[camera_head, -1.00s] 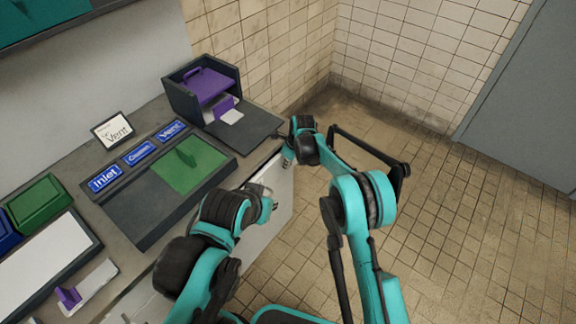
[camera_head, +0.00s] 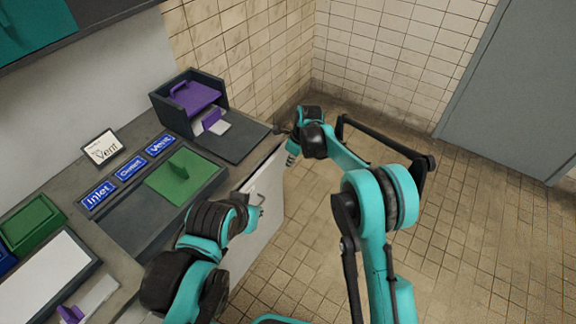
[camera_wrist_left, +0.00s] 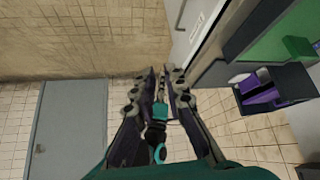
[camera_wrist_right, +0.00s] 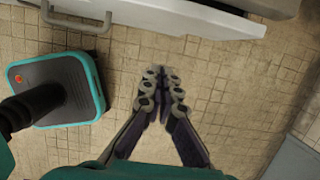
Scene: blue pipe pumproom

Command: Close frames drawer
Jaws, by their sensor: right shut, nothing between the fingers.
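The white drawer front (camera_head: 266,190) shows below the counter edge in the head view, partly behind my left arm. In the right wrist view a white front (camera_wrist_right: 170,14) with a grey bar handle (camera_wrist_right: 78,27) crosses the top. I cannot tell how far any drawer stands out. My right gripper (camera_head: 292,158) is at the far end of the cabinet; in its wrist view its fingertips (camera_wrist_right: 158,72) meet, empty, over the floor, apart from the front. My left gripper (camera_head: 257,201) is beside the white front; its fingertips (camera_wrist_left: 160,72) are slightly apart with nothing between.
Tiled floor (camera_head: 490,250) is clear on the right, before a grey door (camera_head: 515,90).

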